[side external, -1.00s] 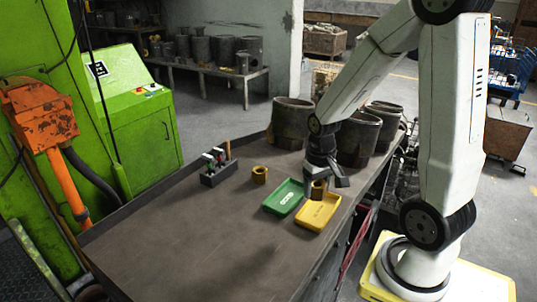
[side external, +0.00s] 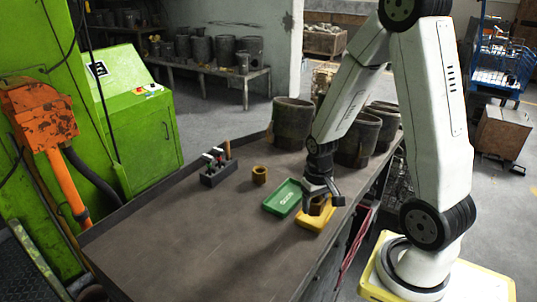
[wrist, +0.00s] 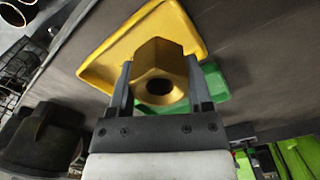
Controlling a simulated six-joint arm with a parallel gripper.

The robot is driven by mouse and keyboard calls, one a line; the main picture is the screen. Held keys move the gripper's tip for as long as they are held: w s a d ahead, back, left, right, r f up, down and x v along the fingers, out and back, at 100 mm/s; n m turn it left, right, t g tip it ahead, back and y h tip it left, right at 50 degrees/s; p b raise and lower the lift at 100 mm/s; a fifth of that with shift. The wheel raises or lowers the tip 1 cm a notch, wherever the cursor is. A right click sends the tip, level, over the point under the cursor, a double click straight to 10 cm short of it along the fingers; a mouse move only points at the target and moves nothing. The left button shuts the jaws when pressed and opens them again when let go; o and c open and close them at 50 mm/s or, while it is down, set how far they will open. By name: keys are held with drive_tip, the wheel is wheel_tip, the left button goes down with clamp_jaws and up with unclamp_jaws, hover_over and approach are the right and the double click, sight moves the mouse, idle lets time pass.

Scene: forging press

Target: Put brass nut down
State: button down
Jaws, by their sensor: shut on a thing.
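My gripper (side external: 319,198) is shut on a brass nut (wrist: 158,72), a hexagonal piece with a round hole, gripped between both fingers in the wrist view. The nut (side external: 317,207) is partly hidden by the gripper in the side view. It is over the yellow tray (side external: 312,224), very low; I cannot tell whether it touches the tray floor. The yellow tray also shows behind the nut in the wrist view (wrist: 97,68). A green tray (side external: 281,198) lies just left of the yellow one. Another brass nut (side external: 259,174) stands on the table further left.
A dark rack with tools (side external: 217,172) stands on the table (side external: 190,235) at left. Large dark cylindrical pots (side external: 292,122) stand at the table's back and right. The table's front and left are clear. A green machine (side external: 137,120) stands beyond the left edge.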

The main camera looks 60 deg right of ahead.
drive_tip(key=shift+f, duration=1.3)
drive_tip(key=shift+f, duration=0.15)
drive_tip(key=shift+c, duration=1.4)
unclamp_jaws()
drive_tip(key=shift+r, duration=0.2)
wheel_tip(320, 180, up, 12)
drive_tip(key=w+a+f+n+t, duration=0.2)
drive_tip(key=a+n, duration=0.3)
drive_tip(key=a, duration=0.7)
drive_tip(key=shift+w+a+f+n+t, duration=0.2)
drive_tip(key=shift+a+f+n+t, duration=0.15)
drive_tip(key=shift+f, duration=0.3)
